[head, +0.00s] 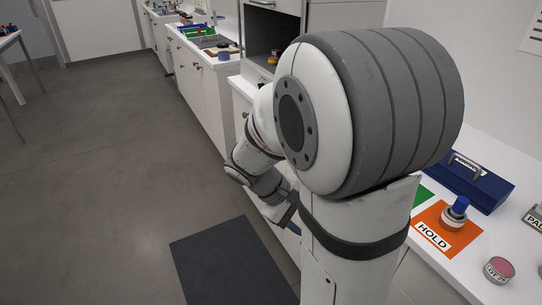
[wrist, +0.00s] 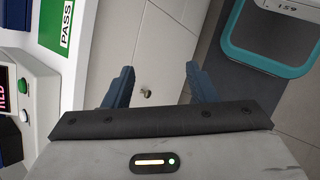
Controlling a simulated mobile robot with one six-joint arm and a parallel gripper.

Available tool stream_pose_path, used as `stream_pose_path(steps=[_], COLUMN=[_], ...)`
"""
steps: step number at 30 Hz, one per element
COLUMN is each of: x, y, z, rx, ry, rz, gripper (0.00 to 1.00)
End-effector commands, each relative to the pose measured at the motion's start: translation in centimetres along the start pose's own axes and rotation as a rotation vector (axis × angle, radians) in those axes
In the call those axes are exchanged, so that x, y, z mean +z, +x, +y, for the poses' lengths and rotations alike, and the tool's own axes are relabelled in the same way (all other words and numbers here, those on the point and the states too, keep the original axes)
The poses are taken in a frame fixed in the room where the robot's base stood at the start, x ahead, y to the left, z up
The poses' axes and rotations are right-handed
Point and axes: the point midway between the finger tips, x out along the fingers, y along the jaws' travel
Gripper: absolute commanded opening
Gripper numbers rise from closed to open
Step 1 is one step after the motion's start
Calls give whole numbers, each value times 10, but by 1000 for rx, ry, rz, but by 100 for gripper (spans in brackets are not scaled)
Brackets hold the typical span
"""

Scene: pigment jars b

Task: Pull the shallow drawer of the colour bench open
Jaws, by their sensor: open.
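In the wrist view, the pale front of the bench (wrist: 165,45) shows thin dark seams between its panels. A small round metal knob (wrist: 146,93) sits on it. My gripper (wrist: 158,69) is open, with its two dark blue fingers apart and nothing between them. The knob appears in the gap between the fingers, nearer the left one; I cannot tell how far beyond them it is. In the head view my gripper (head: 289,220) is low beside the bench front, partly hidden by my arm. Which panel is the shallow drawer is not clear.
The white benchtop holds an orange HOLD mat (head: 433,238) with a blue-topped jar (head: 455,213), a dark blue box (head: 470,183) and a pink-topped jar (head: 498,269). A teal-rimmed container (wrist: 232,50) is at the wrist view's upper right. A dark mat (head: 228,262) lies on otherwise clear floor.

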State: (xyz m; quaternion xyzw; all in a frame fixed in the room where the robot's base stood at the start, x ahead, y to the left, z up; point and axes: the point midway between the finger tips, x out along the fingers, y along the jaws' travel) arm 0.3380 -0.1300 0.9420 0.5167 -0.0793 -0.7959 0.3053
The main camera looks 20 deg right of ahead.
Motion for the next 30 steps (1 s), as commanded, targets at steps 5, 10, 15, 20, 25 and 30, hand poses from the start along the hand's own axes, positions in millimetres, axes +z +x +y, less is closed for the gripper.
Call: stream_pose_path(steps=[5,10,15,20,25,30], x=[-36,-81,-133,-170,-187,-185], y=[45,80,111,130,139,150], z=[34,63,77,78,79,95], rx=[224,451,664,804,870,877], ry=[-191,-375,-544,-651,-698,-702], rz=[-215,-374,-472,-508,-517,-518], gripper=[52,52,52,52,52,52])
